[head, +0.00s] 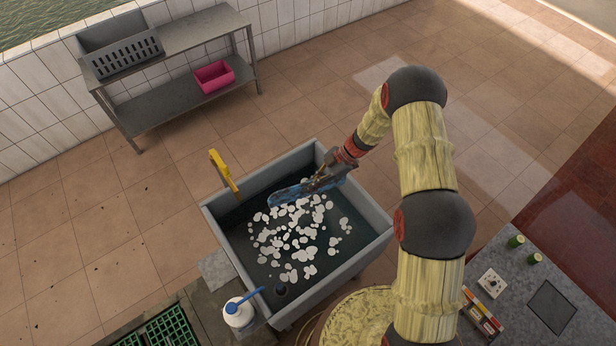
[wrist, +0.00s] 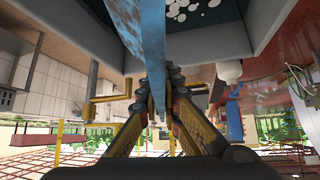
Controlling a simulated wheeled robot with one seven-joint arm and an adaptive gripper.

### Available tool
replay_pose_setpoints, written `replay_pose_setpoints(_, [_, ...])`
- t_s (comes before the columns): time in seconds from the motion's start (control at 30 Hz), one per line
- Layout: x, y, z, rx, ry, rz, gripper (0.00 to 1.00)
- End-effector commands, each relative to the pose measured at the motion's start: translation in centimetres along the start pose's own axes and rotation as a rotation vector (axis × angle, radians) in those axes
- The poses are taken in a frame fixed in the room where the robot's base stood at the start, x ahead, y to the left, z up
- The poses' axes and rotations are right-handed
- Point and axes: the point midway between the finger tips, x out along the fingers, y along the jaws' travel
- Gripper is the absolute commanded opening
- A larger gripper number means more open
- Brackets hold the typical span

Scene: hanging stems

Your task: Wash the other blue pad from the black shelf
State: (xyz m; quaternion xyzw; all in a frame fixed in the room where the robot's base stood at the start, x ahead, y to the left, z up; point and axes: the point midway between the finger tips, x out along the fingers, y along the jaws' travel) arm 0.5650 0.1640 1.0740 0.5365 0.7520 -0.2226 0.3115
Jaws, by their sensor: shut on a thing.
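My gripper (head: 326,179) is shut on a long blue pad (head: 288,194) at the far right side of a grey sink (head: 216,222). The pad is held roughly flat over the dark water, near the white foam patches; I cannot tell whether it touches the water. No black shelf is clear in view.
A yellow tap (head: 222,170) stands on the sink's back left edge. A white bottle (head: 238,312) with a blue top stands by the near left corner. A metal table (head: 190,40) with a pink bin (head: 214,76) stands behind. A grey counter (head: 515,285) is at right.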

Motion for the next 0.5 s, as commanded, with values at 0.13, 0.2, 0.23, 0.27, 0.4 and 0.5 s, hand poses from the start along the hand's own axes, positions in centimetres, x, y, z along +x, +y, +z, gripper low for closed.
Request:
replay_pose_setpoints(0.13, [0.9, 0.0, 0.9, 0.000, 0.000, 0.000, 0.00])
replay_pose_setpoints(0.2, [1.4, 0.0, 1.4, 0.000, 0.000, 0.000, 0.00])
replay_pose_setpoints(0.23, [1.6, 0.0, 1.6, 0.000, 0.001, 0.000, 0.00])
replay_pose_setpoints(0.27, [1.8, 0.0, 1.8, 0.000, 0.001, 0.000, 0.00])
replay_pose_setpoints(0.4, [2.7, 0.0, 2.6, 0.001, 0.001, 0.001, 0.00])
replay_pose_setpoints(0.5, [3.3, 0.0, 3.3, 0.001, 0.001, 0.000, 0.00])
